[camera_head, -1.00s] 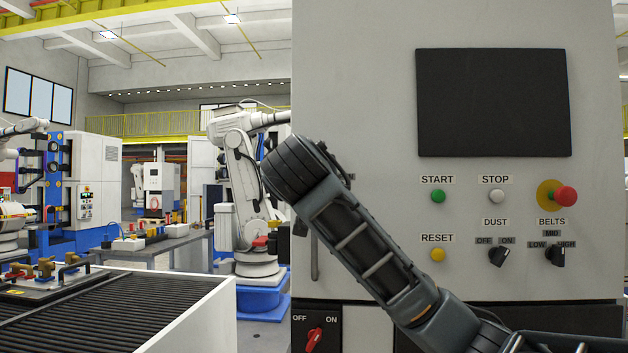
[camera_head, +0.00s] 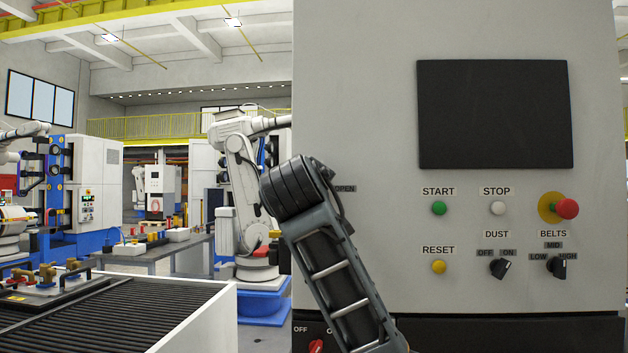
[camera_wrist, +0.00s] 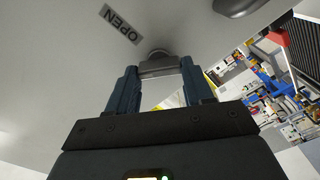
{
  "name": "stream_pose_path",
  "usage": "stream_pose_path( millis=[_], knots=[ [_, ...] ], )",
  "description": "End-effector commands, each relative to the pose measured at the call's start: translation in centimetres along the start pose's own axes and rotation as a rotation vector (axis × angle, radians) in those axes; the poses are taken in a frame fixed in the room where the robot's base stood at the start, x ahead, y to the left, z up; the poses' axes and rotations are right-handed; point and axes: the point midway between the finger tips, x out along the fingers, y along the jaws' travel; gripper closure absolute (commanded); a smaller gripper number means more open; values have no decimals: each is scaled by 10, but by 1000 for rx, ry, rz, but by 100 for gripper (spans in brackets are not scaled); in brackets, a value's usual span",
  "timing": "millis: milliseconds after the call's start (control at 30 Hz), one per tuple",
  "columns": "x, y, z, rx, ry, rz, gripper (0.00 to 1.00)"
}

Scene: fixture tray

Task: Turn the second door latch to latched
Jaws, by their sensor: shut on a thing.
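In the wrist view, my gripper (camera_wrist: 158,72) has its two dark blue fingers on either side of a grey latch handle (camera_wrist: 160,67) on the pale cabinet face. The handle runs across between the fingers, below a round pivot. An OPEN label (camera_wrist: 120,24) shows upside down close to the pivot. In the head view, the OPEN label (camera_head: 344,188) shows just right of my wrist. My arm hides the latch and the fingers there. Which of the door latches this is, and its exact angle, I cannot tell.
The grey cabinet (camera_head: 375,60) carries a dark screen (camera_head: 495,115), buttons and knobs right of my arm. A red switch (camera_head: 316,346) is low at its left. A dark rounded part (camera_wrist: 238,6) sits near the wrist view's top edge. A roller conveyor (camera_head: 120,315) stands left.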

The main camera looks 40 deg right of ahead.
Motion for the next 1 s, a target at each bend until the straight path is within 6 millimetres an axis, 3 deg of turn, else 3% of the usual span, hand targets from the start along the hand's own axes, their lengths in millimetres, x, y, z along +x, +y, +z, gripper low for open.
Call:
stream_pose_path(
  millis=[500,1000],
  knots=[
    [-1,-1,-3,-444,4,-3,79],
    [-1,-4,-1,-618,6,-2,79]
  ],
)
